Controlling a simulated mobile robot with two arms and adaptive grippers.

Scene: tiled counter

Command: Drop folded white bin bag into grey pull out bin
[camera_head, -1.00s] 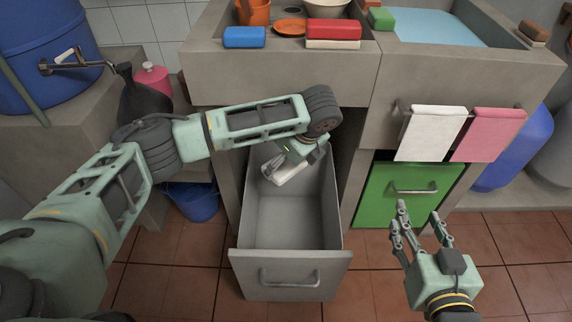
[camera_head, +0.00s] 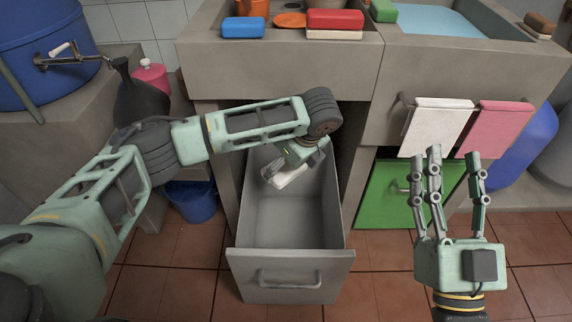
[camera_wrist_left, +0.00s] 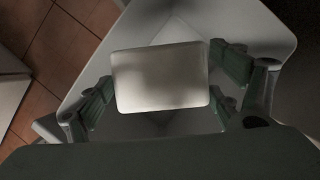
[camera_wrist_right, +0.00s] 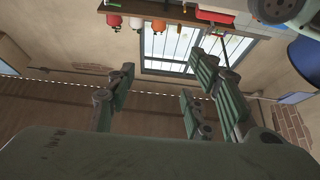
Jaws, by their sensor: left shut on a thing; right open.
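The folded white bin bag (camera_head: 290,177) is a flat pale block; it also fills the middle of the left wrist view (camera_wrist_left: 160,77). My left gripper (camera_head: 276,172) is shut on it, with fingers on both sides, and holds it over the back part of the open grey pull-out bin (camera_head: 290,222). The bin looks empty where its floor shows; its back end is hidden by my arm. My right gripper (camera_head: 447,185) is open and empty, fingers pointing up, to the right of the bin in front of the green cabinet door.
A green door (camera_head: 385,205) stands right of the bin, below a white towel (camera_head: 436,128) and a pink towel (camera_head: 496,129). A blue bucket (camera_head: 191,201) is on the floor left of the bin. Several items line the counter edge above. The tiled floor in front is clear.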

